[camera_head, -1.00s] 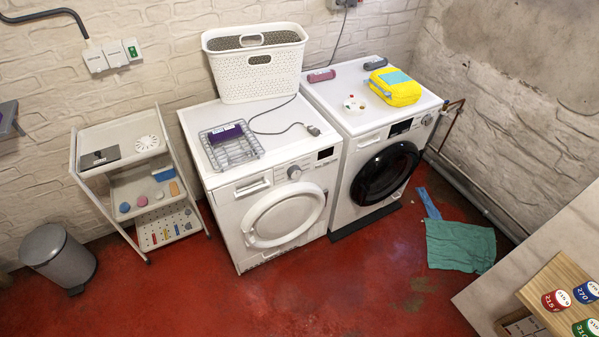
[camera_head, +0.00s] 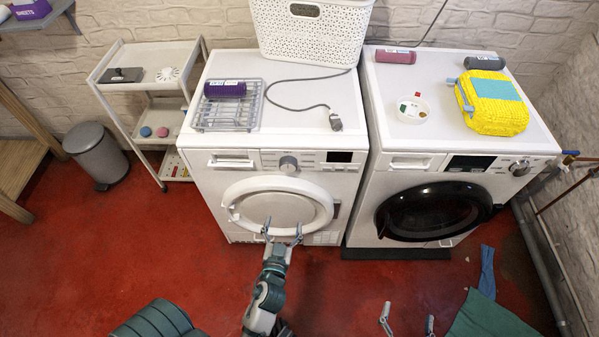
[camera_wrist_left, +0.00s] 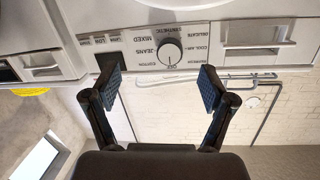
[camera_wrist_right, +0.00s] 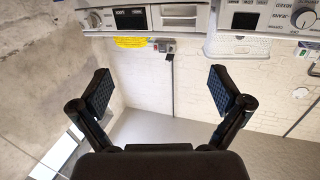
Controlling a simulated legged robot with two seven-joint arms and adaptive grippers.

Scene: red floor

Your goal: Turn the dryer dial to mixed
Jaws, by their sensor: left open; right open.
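The dryer (camera_head: 215,162) is the left white machine with a white round door. Its grey dial (camera_head: 288,164) sits on the front panel. In the left wrist view, upside down, the dial (camera_wrist_left: 169,54) is ringed by labels including MIXED, JEANS and SYNTHETIC; its pointer appears to face OFF. My left gripper (camera_head: 282,231) is open and empty, before the dryer door and below the dial. In its wrist view the fingers (camera_wrist_left: 158,88) stand either side of the dial, apart from it. My right gripper (camera_head: 408,320) is open and empty, low at the bottom edge.
A washer (camera_head: 400,165) with a dark door stands right of the dryer, with its own dial (camera_head: 520,167). A wire rack (camera_head: 247,115), basket (camera_head: 312,35) and cable plug (camera_head: 335,122) are on the dryer top. A green cloth (camera_head: 487,318) lies on the floor at right.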

